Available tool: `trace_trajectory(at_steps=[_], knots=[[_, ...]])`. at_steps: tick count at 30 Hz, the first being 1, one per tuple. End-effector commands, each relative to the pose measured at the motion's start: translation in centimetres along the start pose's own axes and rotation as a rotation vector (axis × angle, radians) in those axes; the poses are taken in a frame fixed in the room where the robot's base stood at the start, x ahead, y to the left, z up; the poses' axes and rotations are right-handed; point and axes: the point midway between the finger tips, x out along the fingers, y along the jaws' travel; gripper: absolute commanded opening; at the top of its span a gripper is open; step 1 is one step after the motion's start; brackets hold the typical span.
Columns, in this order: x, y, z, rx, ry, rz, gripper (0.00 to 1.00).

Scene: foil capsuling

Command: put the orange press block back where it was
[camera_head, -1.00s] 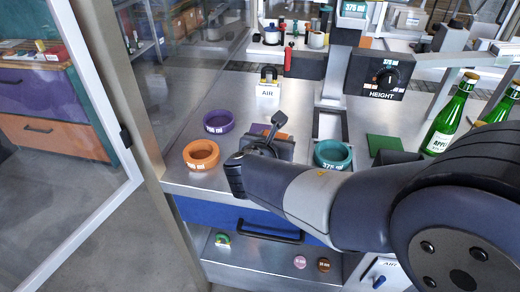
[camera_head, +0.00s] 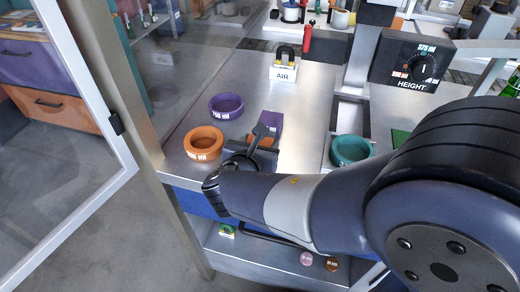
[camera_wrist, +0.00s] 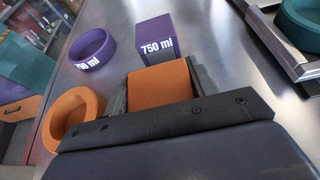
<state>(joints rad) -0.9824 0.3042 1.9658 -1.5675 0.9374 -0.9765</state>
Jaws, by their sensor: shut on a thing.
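The orange press block (camera_wrist: 160,87) sits between the two fingers of my gripper (camera_wrist: 158,90) in the wrist view, and the gripper is shut on it. In the head view my gripper (camera_head: 262,142) is over the left part of the steel counter, and my wrist hides most of the block. A purple block marked 750 ml (camera_wrist: 167,47) stands just beyond the held block in the wrist view. An orange ring (camera_head: 203,143) lies to the left of my gripper, and a purple ring (camera_head: 226,106) lies behind it. The gap between held block and counter cannot be told.
A teal ring (camera_head: 351,149) sits in a metal holder to the right. The HEIGHT dial box (camera_head: 412,62) and the AIR padlock sign (camera_head: 284,72) stand farther back. Bare counter (camera_head: 305,105) lies between the purple block and the holder. A glass door frame (camera_head: 100,110) is at left.

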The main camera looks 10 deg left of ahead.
Motion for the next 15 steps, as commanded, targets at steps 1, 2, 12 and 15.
trace_trajectory(at_steps=[1,2,12,15], knots=[[0.38,-0.02,-0.89,-0.004,0.001,-0.002,0.29],[0.49,-0.02,-1.16,-0.003,0.001,-0.002,0.29],[0.66,0.00,-1.52,0.001,-0.001,0.000,0.29],[0.81,0.00,-1.89,0.001,-0.001,0.000,0.29]])
